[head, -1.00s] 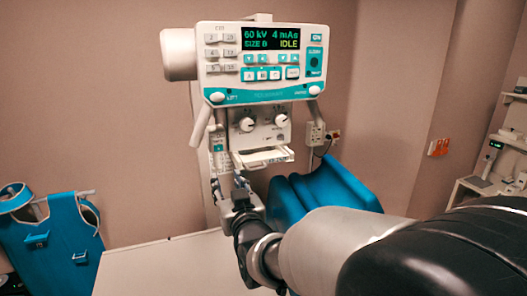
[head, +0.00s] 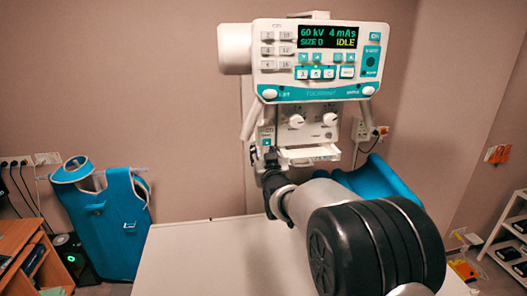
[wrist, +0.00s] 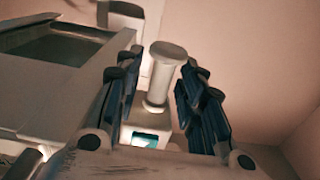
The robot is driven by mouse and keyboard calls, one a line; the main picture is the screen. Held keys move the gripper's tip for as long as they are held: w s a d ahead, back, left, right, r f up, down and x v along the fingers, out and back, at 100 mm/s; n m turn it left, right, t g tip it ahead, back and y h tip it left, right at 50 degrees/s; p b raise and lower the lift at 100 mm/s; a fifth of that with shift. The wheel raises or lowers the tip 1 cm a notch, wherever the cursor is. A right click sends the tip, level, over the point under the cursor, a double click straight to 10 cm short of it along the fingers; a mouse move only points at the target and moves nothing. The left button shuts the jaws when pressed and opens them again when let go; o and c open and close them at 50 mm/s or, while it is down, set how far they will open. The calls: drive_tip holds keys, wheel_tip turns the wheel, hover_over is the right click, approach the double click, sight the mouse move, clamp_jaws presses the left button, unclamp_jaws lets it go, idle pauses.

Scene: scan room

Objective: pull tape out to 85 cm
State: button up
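The X-ray unit's head (head: 320,60) has a lit panel reading 60 kV, 4 mAs, SIZE D, IDLE. Below it is a collimator box (head: 312,122) with two knobs. A small white box with a teal label (head: 266,138), perhaps the tape housing, is at the collimator's left side. My gripper (head: 262,158) is just below that box. In the wrist view, my gripper (wrist: 160,98) has its blue-padded fingers apart. A pale round-ended knob (wrist: 166,52) shows between them, and I see no clear contact. A white and teal part (wrist: 146,138) lies below it. No drawn-out tape can be made out.
A pale table (head: 205,260) spreads beneath the unit, its visible top clear. A white tray (head: 308,153) juts out under the collimator, close to my gripper. A blue apron (head: 110,215) hangs at left; a blue padded item (head: 390,188) is behind my arm.

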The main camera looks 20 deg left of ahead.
drive_tip(key=shift+c, duration=0.3)
clamp_jaws()
idle(0.5)
